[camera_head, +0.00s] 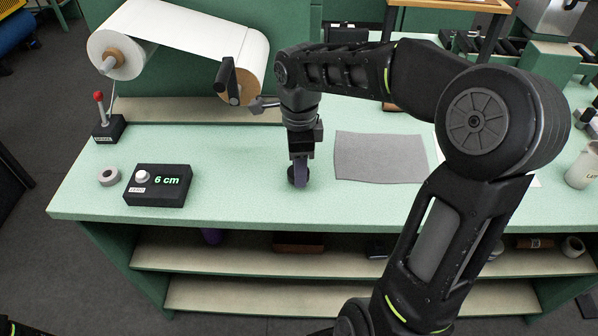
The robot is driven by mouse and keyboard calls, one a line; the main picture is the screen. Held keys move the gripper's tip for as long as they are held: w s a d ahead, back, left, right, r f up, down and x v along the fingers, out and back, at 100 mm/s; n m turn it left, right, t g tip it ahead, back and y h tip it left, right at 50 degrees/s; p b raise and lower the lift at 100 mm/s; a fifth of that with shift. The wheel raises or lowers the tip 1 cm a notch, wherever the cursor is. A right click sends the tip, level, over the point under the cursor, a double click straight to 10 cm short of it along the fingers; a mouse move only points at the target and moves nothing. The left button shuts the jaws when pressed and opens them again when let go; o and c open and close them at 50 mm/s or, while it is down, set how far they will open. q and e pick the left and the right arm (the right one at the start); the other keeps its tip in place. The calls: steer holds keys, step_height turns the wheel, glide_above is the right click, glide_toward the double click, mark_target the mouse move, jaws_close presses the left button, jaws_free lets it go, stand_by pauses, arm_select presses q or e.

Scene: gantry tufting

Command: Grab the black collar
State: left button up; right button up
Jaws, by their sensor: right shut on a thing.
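The black collar (291,179) shows as a small dark round thing at the green bench top, left of the grey cloth. My right gripper (300,174) points down over it, with its fingers shut on it. The fingers hide part of the collar, and I cannot tell whether it still touches the bench. My left gripper is not in view.
A white roll (180,35) with a black crank handle (230,82) stands behind. A grey cloth (380,156) lies to the right. Shelves lie below.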

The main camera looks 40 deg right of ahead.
step_height(320, 180, up, 8)
